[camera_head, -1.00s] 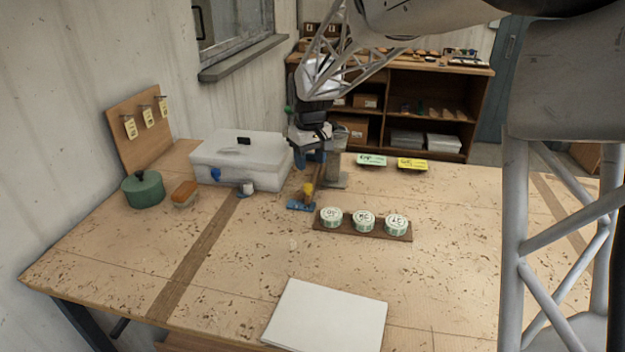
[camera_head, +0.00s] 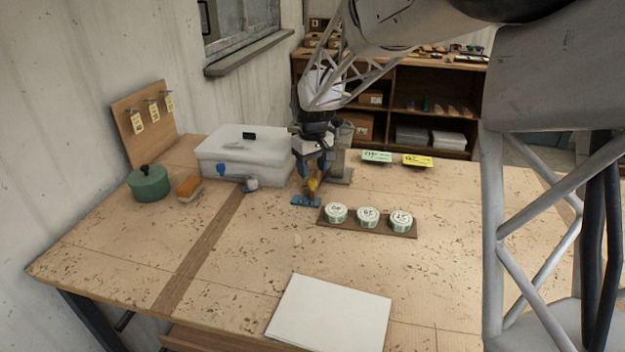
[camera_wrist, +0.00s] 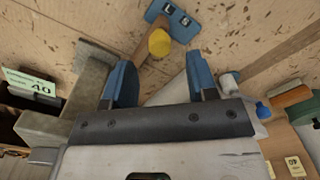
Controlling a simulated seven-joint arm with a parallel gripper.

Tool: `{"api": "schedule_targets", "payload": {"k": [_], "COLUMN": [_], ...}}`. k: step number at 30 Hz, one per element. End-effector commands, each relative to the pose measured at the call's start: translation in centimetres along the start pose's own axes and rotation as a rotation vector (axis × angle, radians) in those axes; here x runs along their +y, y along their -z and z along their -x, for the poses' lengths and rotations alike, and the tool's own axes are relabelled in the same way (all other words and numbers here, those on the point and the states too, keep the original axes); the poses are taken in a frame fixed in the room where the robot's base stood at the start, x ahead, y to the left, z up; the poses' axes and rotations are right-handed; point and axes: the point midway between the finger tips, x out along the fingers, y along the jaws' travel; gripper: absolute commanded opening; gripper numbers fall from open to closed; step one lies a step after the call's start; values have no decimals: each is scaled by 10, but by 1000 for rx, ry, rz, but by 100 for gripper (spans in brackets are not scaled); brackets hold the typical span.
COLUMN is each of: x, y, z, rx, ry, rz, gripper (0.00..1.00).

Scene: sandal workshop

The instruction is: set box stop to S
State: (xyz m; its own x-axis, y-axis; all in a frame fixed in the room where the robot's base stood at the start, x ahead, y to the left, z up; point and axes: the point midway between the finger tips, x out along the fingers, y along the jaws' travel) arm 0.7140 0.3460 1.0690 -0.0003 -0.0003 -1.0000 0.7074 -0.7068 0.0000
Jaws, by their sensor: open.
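A small blue plate (camera_head: 306,201) lies on the bench, with pale lettered marks that are too small to read surely. It also shows at the top of the wrist view (camera_wrist: 184,22). A yellow knob (camera_head: 313,184) sits on a brown bar beside the plate, and the knob shows in the wrist view (camera_wrist: 160,43). I cannot tell which mark it is set to. My gripper (camera_head: 314,172) is above the knob. Its blue fingers are open and empty in the wrist view (camera_wrist: 160,78), and the knob appears between and just beyond the fingertips.
A white lidded box (camera_head: 245,155) stands left of my gripper, and a grey metal block (camera_head: 341,176) is close on its right. A wooden strip (camera_head: 345,226) with 3 round tins is in front. White paper (camera_head: 330,315) lies nearest. The bench at right is mostly clear.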

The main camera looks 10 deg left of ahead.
Motion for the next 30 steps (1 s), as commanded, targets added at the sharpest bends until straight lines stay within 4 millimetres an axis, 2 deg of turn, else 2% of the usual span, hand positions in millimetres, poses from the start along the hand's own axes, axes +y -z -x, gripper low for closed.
{"api": "schedule_targets", "payload": {"k": [9, 23, 30], "x": [0, 0, 0], "y": [0, 0, 0], "z": [-35, -42, -42], "rx": [-1, 1, 1], "ry": [0, 0, 0], "rz": [0, 0, 0], "gripper": [53, 53, 16]}}
